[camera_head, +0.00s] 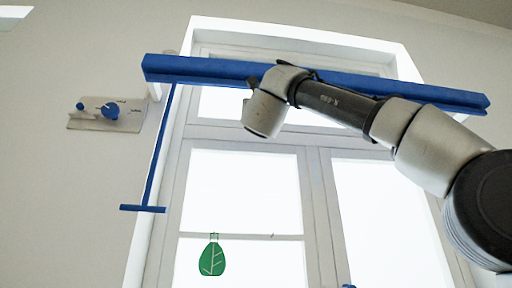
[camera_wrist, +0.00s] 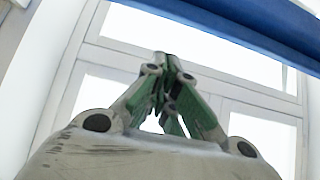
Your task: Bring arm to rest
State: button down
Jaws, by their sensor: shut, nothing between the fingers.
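My arm (camera_head: 345,102) stretches from the right edge up and across the head view, in front of a window. My gripper (camera_wrist: 166,58) shows in the wrist view with its fingers together and nothing between them. It points up toward the bright window panes. In the head view my gripper cannot be made out; only the arm's links and wrist end show.
A window (camera_head: 240,175) with a white frame fills the middle. A blue bar (camera_head: 205,70) runs across its top, also seen in the wrist view (camera_wrist: 245,28). A wall-mounted panel with blue knobs (camera_head: 109,111) is at left.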

jog(key=s+a+f+n+g+y, duration=0.3)
jog(key=a+f+n+g+y, duration=0.45)
jog(key=n, duration=0.65)
jog(key=s+a+f+n+g+y, duration=0.3)
jog(key=a+f+n+g+y, duration=0.3)
jog(key=a+n+y, duration=0.6)
jog(key=w+d+f+n+g+h, duration=0.1)
jog(key=d+f+n+g+h, duration=0.15)
jog(key=f+n, duration=0.6)
jog(key=w+d+f+n+g+h, duration=0.1)
jog(key=w+f+n+g+h, duration=0.15)
jog(key=f, duration=1.05)
jog(key=s+d+f+n+g+h, duration=0.15)
jog(key=d+f+h, duration=0.35)
jog(key=d+f, duration=0.75)
jog(key=d+f+n+g+h, duration=0.15)
jog(key=d+f+h, duration=0.25)
jog(key=d+f, duration=0.8)
jog(key=s+d+f+m+h, duration=0.1)
jog(key=s+d+f+h, duration=0.1)
jog(key=s+d+f, duration=0.2)
jog(key=s+d+f+m+h, duration=0.2)
jog(key=s+d+f, duration=0.2)
jog(key=d+f, duration=0.3)
jog(key=s+d+f+m+g+h, duration=0.1)
jog(key=s+d+f, duration=0.3)
jog(key=d, duration=0.8)
jog(key=shift+s+d+f+h, duration=0.2)
jog(key=shift+f+h, duration=0.55)
jog(key=shift+f, duration=0.35)
